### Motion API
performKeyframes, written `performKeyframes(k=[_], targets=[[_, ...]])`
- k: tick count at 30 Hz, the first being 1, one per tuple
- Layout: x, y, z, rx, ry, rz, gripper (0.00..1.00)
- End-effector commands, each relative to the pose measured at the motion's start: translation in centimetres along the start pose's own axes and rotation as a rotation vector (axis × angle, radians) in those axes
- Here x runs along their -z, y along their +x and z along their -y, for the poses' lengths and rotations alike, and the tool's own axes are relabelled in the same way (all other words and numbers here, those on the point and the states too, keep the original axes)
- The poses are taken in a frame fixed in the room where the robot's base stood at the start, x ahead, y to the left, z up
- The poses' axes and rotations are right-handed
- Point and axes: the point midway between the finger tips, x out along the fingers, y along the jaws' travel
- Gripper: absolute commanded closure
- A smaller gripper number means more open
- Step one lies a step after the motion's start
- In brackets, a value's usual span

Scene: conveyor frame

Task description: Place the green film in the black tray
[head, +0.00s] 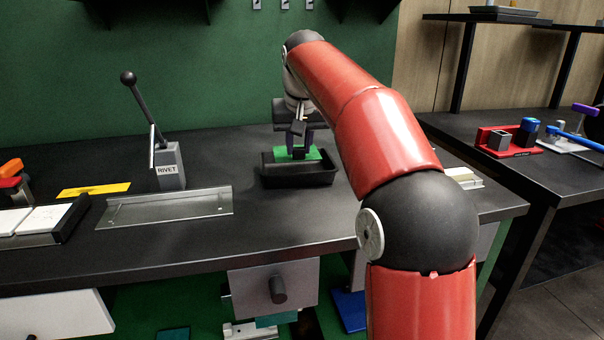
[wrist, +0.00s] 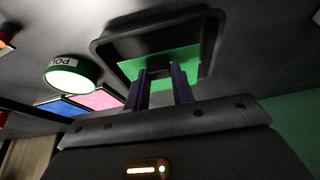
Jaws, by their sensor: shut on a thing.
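The green film (head: 303,154) is a thin flat green piece over the black tray (head: 298,179) on the workbench. My gripper (head: 299,151) is above the tray and shut on the green film. In the wrist view the film (wrist: 165,64) lies between my fingertips (wrist: 161,72) and within the outline of the tray (wrist: 104,50). I cannot tell whether the film touches the tray's floor. The arm hides part of the bench to the right of the tray.
A metal plate (head: 166,206) lies left of the tray. A rivet press (head: 168,165) with a tall lever stands behind it, beside a yellow strip (head: 94,190). A round green-rimmed container (wrist: 71,74) and pink and blue flat pieces (wrist: 100,98) show near the tray in the wrist view.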

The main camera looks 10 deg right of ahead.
Motion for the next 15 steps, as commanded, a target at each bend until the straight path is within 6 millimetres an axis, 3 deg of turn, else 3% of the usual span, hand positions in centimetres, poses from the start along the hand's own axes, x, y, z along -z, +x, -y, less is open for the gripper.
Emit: performKeyframes(k=[8, 15], targets=[[-0.5, 1.6, 0.0, 0.000, 0.000, 0.000, 1.00], [-1.4, 4.9, 0.1, -0.001, 0.000, 0.000, 1.00]])
